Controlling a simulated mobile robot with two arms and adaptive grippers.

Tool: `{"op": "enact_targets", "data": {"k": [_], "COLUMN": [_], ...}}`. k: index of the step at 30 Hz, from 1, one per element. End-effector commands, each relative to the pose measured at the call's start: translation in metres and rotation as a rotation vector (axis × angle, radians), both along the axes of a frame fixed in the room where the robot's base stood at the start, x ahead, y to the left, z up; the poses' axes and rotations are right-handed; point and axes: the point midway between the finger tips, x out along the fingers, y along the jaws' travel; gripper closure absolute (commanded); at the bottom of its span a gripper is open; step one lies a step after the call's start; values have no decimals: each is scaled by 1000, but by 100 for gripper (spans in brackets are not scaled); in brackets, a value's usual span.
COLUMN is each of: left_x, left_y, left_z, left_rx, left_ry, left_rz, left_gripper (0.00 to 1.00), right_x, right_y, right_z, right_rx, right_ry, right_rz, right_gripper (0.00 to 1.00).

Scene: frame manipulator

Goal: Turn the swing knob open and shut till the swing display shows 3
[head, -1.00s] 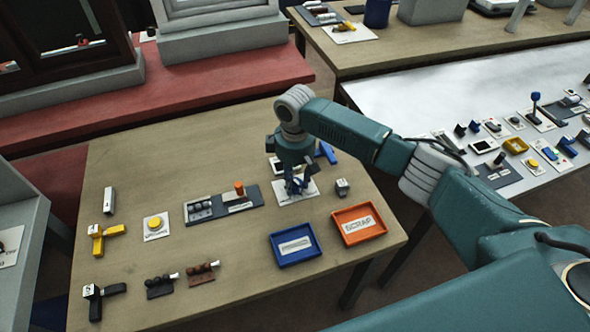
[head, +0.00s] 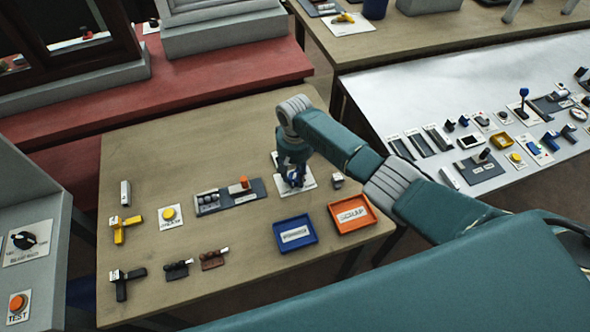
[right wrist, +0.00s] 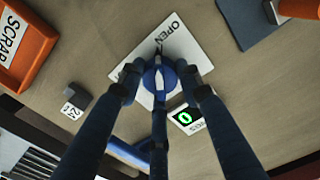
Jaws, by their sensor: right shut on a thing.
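The swing knob (right wrist: 158,78) is blue with a white pointer stripe. It sits on a white plate (right wrist: 128,68) printed OPEN, and the stripe points roughly toward that word. My right gripper (right wrist: 160,73) is shut on the knob, its dark fingers around it. In the head view the right gripper (head: 295,182) is down at the plate (head: 308,182) and hides the knob. The small swing display (right wrist: 184,117) beside the plate shows a green 0. My left gripper is not in view.
The orange SCRAP tray (head: 370,222) and a blue tray (head: 278,236) are in front of the gripper. A small grey block (head: 337,180) stands right of the plate. A dark slotted panel (head: 256,196) lies to the left. A blue bar (right wrist: 128,153) lies near the display.

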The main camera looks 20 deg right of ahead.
Motion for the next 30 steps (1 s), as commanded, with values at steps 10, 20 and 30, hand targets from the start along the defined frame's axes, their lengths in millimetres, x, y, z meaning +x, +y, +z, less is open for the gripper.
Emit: {"op": "enact_targets", "data": {"k": [10,20,30], "left_x": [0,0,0], "left_y": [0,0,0], "left_z": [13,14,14], "left_rx": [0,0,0], "left_ry": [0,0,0], "left_rz": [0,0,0], "left_gripper": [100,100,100], "right_x": [-1,0,0], "right_y": [0,1,1], "right_z": [0,0,0], "right_rx": [-1,1,1], "right_ry": [3,2,2], "right_rz": [-157,-192,-192], "right_gripper": [92,92,52]}}
